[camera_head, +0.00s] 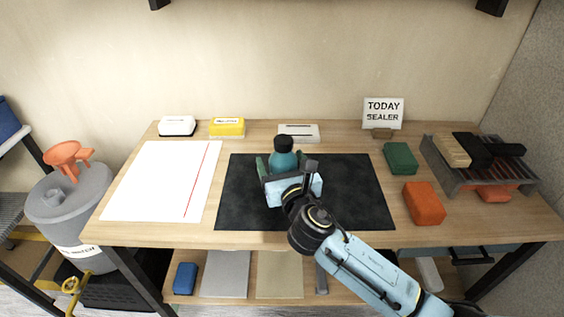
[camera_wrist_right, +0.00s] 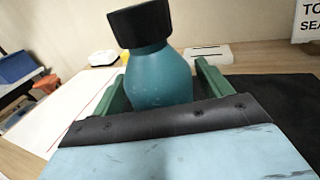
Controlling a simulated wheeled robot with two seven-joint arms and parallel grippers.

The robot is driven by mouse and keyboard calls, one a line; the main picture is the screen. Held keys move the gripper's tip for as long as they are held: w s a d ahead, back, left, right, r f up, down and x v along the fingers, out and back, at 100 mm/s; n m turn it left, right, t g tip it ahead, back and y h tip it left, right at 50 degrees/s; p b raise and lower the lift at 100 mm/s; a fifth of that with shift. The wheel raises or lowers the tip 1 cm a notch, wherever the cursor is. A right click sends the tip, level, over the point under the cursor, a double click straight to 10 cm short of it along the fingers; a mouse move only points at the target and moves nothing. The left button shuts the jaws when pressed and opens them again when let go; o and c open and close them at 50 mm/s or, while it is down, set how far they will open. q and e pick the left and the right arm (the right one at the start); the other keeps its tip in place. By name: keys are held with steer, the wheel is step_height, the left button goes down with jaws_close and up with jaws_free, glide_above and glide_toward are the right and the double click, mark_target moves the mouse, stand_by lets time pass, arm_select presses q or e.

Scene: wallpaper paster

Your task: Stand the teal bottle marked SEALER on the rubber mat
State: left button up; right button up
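The teal bottle (camera_head: 284,160) with a black cap stands upright over the rubber mat (camera_head: 345,190). I cannot see its base, so whether it touches the mat is hidden. No SEALER marking shows on its visible side. My right gripper (camera_head: 282,166) reaches in from the front, its green fingers on either side of the bottle. In the right wrist view the bottle (camera_wrist_right: 158,78) sits between the fingers (camera_wrist_right: 160,82), with a thin gap at the right finger; the gripper looks slightly open. My left gripper is out of view.
A TODAY SEALER sign (camera_head: 383,112) stands at the back. A green block (camera_head: 400,158), an orange block (camera_head: 424,203) and a rack (camera_head: 480,172) are to the right. White paper (camera_head: 160,180) lies left. The mat is clear around the bottle.

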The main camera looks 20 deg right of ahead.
steer(key=shift+r, duration=0.2)
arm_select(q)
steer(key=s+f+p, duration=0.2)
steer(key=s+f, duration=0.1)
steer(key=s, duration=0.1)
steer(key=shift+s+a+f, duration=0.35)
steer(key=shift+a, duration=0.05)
arm_select(e)
steer(key=s, duration=1.2)
steer(key=shift+r, duration=0.1)
